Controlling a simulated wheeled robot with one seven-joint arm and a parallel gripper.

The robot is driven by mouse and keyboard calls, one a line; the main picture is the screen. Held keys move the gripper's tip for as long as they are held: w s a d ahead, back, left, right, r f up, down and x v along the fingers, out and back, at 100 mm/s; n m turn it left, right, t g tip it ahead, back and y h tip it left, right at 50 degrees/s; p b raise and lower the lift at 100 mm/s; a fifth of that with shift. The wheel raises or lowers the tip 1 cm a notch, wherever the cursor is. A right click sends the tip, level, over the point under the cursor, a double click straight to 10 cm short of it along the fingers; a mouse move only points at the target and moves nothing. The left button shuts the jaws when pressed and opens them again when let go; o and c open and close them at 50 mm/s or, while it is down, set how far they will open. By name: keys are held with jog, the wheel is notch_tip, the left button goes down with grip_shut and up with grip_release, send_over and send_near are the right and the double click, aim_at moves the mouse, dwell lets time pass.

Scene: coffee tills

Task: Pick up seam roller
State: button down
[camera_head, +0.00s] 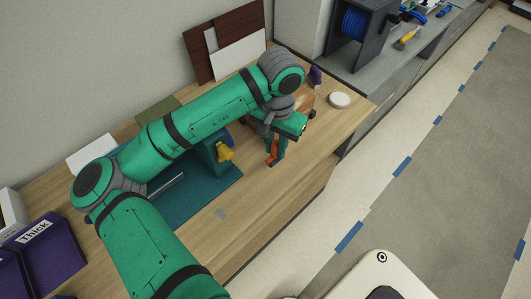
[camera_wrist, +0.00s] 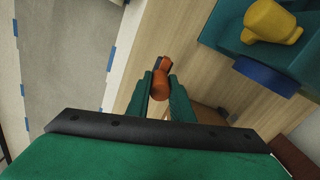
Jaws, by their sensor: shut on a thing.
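The seam roller (camera_wrist: 160,84) shows in the wrist view as an orange handle with a dark-edged orange end, between the two green fingers of my gripper (camera_wrist: 160,96). The fingers press on it from both sides. In the head view my gripper (camera_head: 275,149) points down over the wooden bench near its front edge, and the orange of the roller (camera_head: 272,154) shows between the fingers. Part of the roller is hidden by the fingers. I cannot tell whether it touches the bench top.
A brown wooden object (camera_head: 306,99) is close behind my gripper. A white disc (camera_head: 339,100) lies to the right.

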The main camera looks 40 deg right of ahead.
jog(key=s+d+r, duration=0.6)
jog(key=s, duration=0.3)
jog(key=shift+d+r, duration=0.15)
jog(key=shift+r, duration=0.05)
jog(key=c, duration=2.5)
grip_release()
